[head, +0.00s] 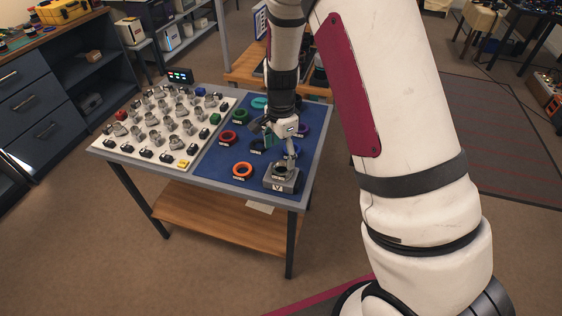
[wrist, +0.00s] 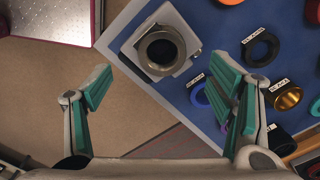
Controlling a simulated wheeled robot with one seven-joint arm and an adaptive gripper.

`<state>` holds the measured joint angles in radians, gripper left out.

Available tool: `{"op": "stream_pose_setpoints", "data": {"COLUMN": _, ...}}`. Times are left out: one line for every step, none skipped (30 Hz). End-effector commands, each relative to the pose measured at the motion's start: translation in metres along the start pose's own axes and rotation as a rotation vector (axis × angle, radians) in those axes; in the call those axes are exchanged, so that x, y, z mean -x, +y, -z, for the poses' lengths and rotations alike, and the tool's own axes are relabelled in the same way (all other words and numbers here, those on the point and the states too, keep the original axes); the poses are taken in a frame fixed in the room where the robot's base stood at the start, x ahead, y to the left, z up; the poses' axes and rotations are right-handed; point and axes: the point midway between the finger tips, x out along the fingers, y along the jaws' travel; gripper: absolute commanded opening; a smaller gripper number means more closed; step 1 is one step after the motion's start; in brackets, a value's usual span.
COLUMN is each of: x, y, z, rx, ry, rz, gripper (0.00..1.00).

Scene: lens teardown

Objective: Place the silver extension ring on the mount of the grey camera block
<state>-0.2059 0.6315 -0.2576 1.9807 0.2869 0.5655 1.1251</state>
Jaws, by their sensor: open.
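The grey camera block (wrist: 186,73) lies on the blue mat in the wrist view, just beyond my fingertips. It also shows at the mat's front right corner in the head view (head: 282,184). A metallic grey-brown ring (wrist: 179,49) with a dark opening sits on the block's top; it looks like the silver extension ring, but I cannot tell it surely from the mount or whether it is fully seated. My gripper (wrist: 162,82) is open and empty, its green-padded fingers wide apart and clear of the block. In the head view my gripper (head: 288,135) is above the mat, behind the block.
A black ring (wrist: 260,48) and a gold ring (wrist: 289,98) lie right of the block. An orange ring (head: 243,171) and a red ring (head: 229,137) lie on the blue mat (head: 215,164). A white board (head: 137,142) of several small parts fills the table's left. The table edge is close to the block.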

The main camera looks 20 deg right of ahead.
Motion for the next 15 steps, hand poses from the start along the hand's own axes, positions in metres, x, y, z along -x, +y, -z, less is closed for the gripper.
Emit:
{"op": "stream_pose_setpoints", "data": {"x": 0.012, "y": -0.001, "z": 0.0, "rx": 0.001, "ry": 0.001, "rz": 0.004, "gripper": 0.76}}
{"op": "stream_pose_setpoints", "data": {"x": 0.018, "y": -0.001, "z": 0.0, "rx": 0.0, "ry": 0.001, "rz": 0.005, "gripper": 0.76}}
{"op": "stream_pose_setpoints", "data": {"x": 0.026, "y": -0.001, "z": 0.0, "rx": 0.0, "ry": 0.0, "rz": 0.003, "gripper": 0.76}}
{"op": "stream_pose_setpoints", "data": {"x": 0.031, "y": -0.001, "z": 0.0, "rx": 0.0, "ry": 0.0, "rz": 0.004, "gripper": 0.76}}
{"op": "stream_pose_setpoints", "data": {"x": 0.036, "y": -0.001, "z": -0.001, "rx": 0.0, "ry": 0.0, "rz": 0.002, "gripper": 0.76}}
{"op": "stream_pose_setpoints", "data": {"x": 0.042, "y": -0.001, "z": 0.0, "rx": 0.001, "ry": 0.0, "rz": 0.003, "gripper": 0.76}}
{"op": "stream_pose_setpoints", "data": {"x": 0.046, "y": -0.001, "z": 0.0, "rx": 0.001, "ry": 0.0, "rz": 0.002, "gripper": 0.76}}
{"op": "stream_pose_setpoints", "data": {"x": 0.05, "y": 0.0, "z": 0.0, "rx": 0.0, "ry": 0.0, "rz": 0.001, "gripper": 0.76}}
{"op": "stream_pose_setpoints", "data": {"x": 0.054, "y": 0.0, "z": 0.0, "rx": 0.0, "ry": 0.0, "rz": 0.001, "gripper": 0.76}}
{"op": "stream_pose_setpoints", "data": {"x": 0.057, "y": 0.0, "z": 0.0, "rx": -0.001, "ry": 0.0, "rz": 0.001, "gripper": 0.76}}
{"op": "stream_pose_setpoints", "data": {"x": 0.059, "y": 0.0, "z": 0.0, "rx": -0.001, "ry": 0.0, "rz": 0.001, "gripper": 0.76}}
{"op": "stream_pose_setpoints", "data": {"x": 0.062, "y": 0.0, "z": 0.0, "rx": -0.001, "ry": -0.001, "rz": 0.0, "gripper": 0.76}}
{"op": "stream_pose_setpoints", "data": {"x": 0.064, "y": 0.0, "z": 0.0, "rx": 0.001, "ry": -0.001, "rz": 0.001, "gripper": 0.76}}
{"op": "stream_pose_setpoints", "data": {"x": 0.067, "y": 0.001, "z": 0.0, "rx": 0.006, "ry": -0.002, "rz": 0.003, "gripper": 0.76}}
{"op": "stream_pose_setpoints", "data": {"x": 0.071, "y": 0.002, "z": -0.001, "rx": 0.017, "ry": -0.005, "rz": 0.008, "gripper": 0.76}}
